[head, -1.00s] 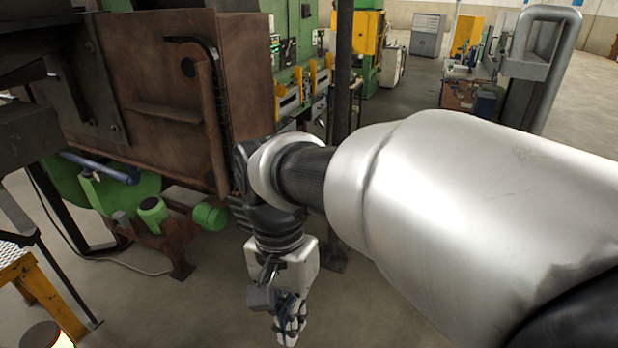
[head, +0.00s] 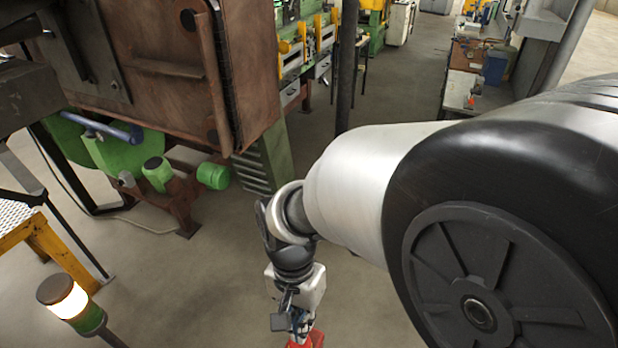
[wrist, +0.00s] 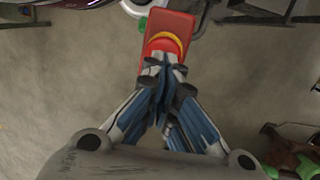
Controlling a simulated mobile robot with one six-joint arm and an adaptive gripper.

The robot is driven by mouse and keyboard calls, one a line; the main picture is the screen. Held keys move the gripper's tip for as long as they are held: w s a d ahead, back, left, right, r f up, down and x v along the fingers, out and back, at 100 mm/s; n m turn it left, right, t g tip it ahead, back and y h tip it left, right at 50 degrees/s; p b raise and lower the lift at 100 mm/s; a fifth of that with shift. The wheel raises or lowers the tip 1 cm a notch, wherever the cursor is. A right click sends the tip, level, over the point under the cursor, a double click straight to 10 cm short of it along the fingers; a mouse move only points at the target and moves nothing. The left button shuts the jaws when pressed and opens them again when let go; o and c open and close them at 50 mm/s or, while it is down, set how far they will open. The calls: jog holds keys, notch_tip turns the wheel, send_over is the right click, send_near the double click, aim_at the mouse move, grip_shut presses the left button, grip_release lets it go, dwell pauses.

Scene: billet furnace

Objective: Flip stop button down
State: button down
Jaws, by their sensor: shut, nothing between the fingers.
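A red box-like part (wrist: 178,24) with a red and yellow rounded piece (wrist: 168,42) on its near side is at the top middle of the wrist view. It looks like the stop button unit. In the head view, red (head: 308,340) shows at the bottom edge, under my gripper (head: 299,326). My gripper is shut and empty, and its fingertips (wrist: 164,72) appear just below the yellow rim in the wrist view. I cannot tell whether they touch it. The fingers hide part of the red unit, and the position of its flap is unclear.
A beacon lamp (head: 66,302) on a post stands at the lower left, near a yellow-framed step (head: 42,240). The brown furnace body (head: 165,60) and green machinery (head: 157,172) are at the left. Open floor (head: 190,285) lies between them and my arm.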

jog(key=shift+f, duration=0.1)
notch_tip(320, 180, down, 2)
jog(key=shift+s+f+b, duration=0.1)
jog(key=shift+f+b, duration=0.1)
jog(key=shift+b, duration=0.75)
jog(key=shift+s+d, duration=0.25)
jog(key=shift+s, duration=0.05)
jog(key=shift+w, duration=0.1)
notch_tip(320, 180, up, 15)
jog(key=w+a+p, duration=0.1)
jog(key=w+p, duration=0.2)
jog(key=shift+a+p, duration=0.2)
jog(key=shift+p, duration=0.1)
jog(key=shift+f, duration=0.1)
